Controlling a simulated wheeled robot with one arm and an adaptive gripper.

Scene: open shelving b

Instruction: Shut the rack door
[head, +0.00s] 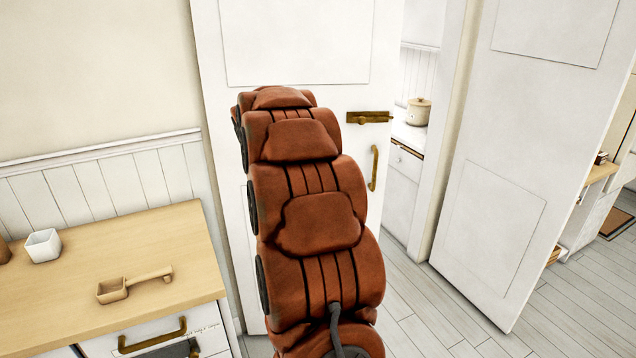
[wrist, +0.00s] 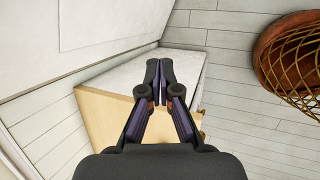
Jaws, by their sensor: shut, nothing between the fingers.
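A white panelled door (head: 300,42) stands in the middle of the head view, with a brass bolt (head: 368,117) and a brass handle (head: 374,168). An opening shows to its right. A second white door (head: 505,190) stands at an angle farther right; I cannot tell which one is the rack door. My padded brown arm covers part of the middle door and hides my gripper in the head view. In the wrist view my gripper (wrist: 159,72) is shut and empty, with its fingertips together. A white panelled surface (wrist: 110,22) is at upper left there.
A wooden counter (head: 180,235) at left holds a white cup (head: 43,245) and a wooden scoop (head: 134,284). A cream pot (head: 419,112) shows through the opening. In the wrist view, a wooden cabinet (wrist: 103,115) lies below my gripper and a brown basket (wrist: 285,55) is at right.

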